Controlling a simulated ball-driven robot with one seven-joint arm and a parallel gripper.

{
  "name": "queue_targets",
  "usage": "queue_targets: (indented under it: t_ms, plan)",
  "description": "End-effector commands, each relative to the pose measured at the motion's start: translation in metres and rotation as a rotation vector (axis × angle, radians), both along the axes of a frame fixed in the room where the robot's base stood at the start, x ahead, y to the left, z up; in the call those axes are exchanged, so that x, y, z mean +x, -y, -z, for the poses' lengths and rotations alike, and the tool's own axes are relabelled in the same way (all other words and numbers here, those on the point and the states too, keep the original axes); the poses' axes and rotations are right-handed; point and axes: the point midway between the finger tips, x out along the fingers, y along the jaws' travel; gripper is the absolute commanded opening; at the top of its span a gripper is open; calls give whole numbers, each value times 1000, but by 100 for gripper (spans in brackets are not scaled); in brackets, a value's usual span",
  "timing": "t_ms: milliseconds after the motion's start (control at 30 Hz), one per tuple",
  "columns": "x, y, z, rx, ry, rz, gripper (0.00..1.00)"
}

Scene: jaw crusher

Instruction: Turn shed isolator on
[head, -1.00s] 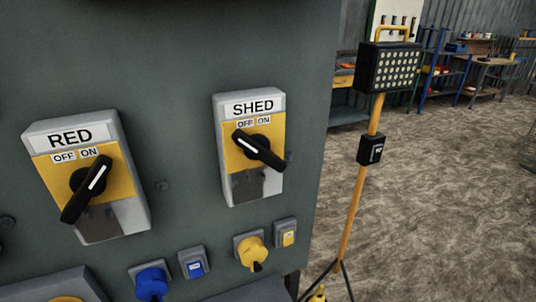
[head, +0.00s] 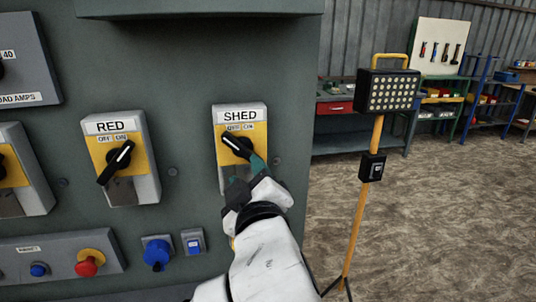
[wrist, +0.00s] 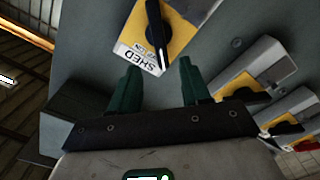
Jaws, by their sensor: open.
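The shed isolator (head: 226,118) is a grey box with a yellow plate on the green-grey panel, labelled SHED with OFF and ON marks. Its black rotary handle (head: 236,143) slants, with the white-marked end at the upper left, toward OFF. The handle's lower right part is hidden by my gripper (head: 256,168). In the wrist view the isolator is upside down, and its handle (wrist: 157,30) points down between my open green fingers (wrist: 158,72). My fingers are close to the handle; I cannot tell whether they touch it.
The RED isolator (head: 142,182) is to the left, its handle toward ON. A yellow floodlight stand (head: 376,135) is at the right, with workbenches and open floor behind.

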Motion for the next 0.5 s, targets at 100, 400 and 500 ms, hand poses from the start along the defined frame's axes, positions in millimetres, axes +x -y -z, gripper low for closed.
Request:
queue_targets:
  t_ms: [100, 400, 500]
  plan:
    - [9, -4, -3, -2, 5, -1, 47]
    - [58, -17, -3, -1, 0, 0, 47]
    - [73, -21, -2, -1, 0, 0, 47]
